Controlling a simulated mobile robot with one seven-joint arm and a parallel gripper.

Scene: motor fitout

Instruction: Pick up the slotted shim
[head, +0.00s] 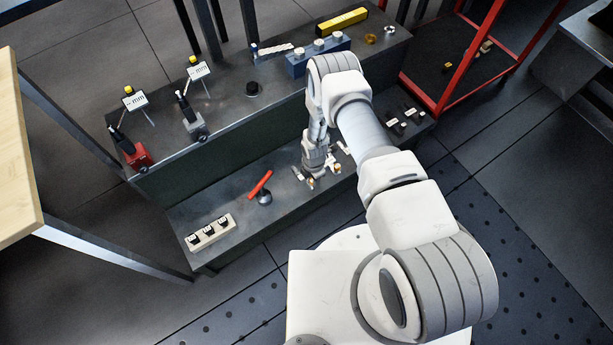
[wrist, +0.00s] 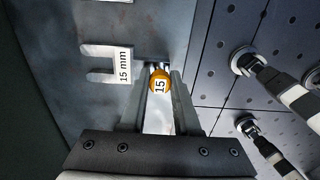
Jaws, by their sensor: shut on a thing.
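My gripper (head: 318,181) is low over the front shelf, and it also shows in the wrist view (wrist: 160,78). The rest of the shim is largely hidden between the fingers. Whether it touches the shelf I cannot tell. A pale flat fork shape (wrist: 123,66) marked 15 mm lies on the shelf just left of the fingers in the wrist view.
The front shelf (head: 228,190) also holds a red-handled tool (head: 260,184) and a pale block with several dark pieces (head: 211,232). Gauges and a blue block (head: 296,66) stand on the higher bench behind. A red-framed cart (head: 490,30) is at the right.

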